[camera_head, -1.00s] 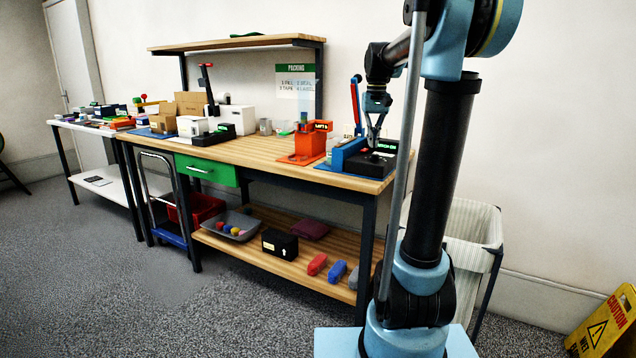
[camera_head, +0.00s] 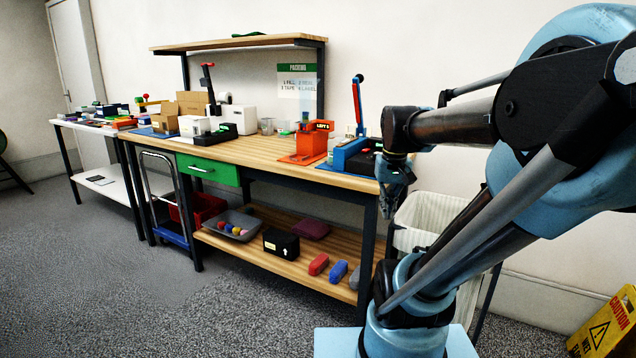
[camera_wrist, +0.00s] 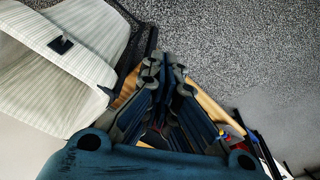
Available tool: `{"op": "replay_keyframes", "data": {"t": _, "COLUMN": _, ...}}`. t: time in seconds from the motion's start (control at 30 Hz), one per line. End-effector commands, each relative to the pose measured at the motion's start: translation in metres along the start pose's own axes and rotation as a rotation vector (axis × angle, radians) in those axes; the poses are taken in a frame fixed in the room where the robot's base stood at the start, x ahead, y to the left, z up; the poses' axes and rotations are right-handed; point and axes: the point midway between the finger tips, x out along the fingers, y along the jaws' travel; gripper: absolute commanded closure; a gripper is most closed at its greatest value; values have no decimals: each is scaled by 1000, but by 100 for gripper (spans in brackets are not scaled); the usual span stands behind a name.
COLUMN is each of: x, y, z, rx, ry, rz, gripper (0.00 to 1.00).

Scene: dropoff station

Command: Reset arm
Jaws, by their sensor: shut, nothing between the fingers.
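My gripper (camera_head: 396,190) hangs pointing down just off the right end of the wooden workbench (camera_head: 262,150) in the head view. It is shut and empty. My arm is folded back, with its elbow raised at the right of the picture. In the wrist view the closed fingers (camera_wrist: 168,68) fill the middle, with part of the wooden bench behind them.
A white ribbed bin (camera_head: 425,215) stands right beside my gripper; it also shows in the wrist view (camera_wrist: 60,60). An orange device (camera_head: 312,140) and a blue holder (camera_head: 348,154) stand on the bench's right end. A yellow caution sign (camera_head: 603,325) is at the lower right.

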Motion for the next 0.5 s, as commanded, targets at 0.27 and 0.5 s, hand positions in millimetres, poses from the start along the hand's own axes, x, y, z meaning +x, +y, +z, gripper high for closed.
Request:
{"op": "replay_keyframes", "data": {"t": 0.27, "x": 63, "y": 0, "z": 72, "rx": -5, "ry": 38, "rz": 1, "gripper": 100}}
{"op": "replay_keyframes", "data": {"t": 0.5, "x": 97, "y": 0, "z": 102, "rx": -7, "ry": 57, "rz": 2, "gripper": 100}}
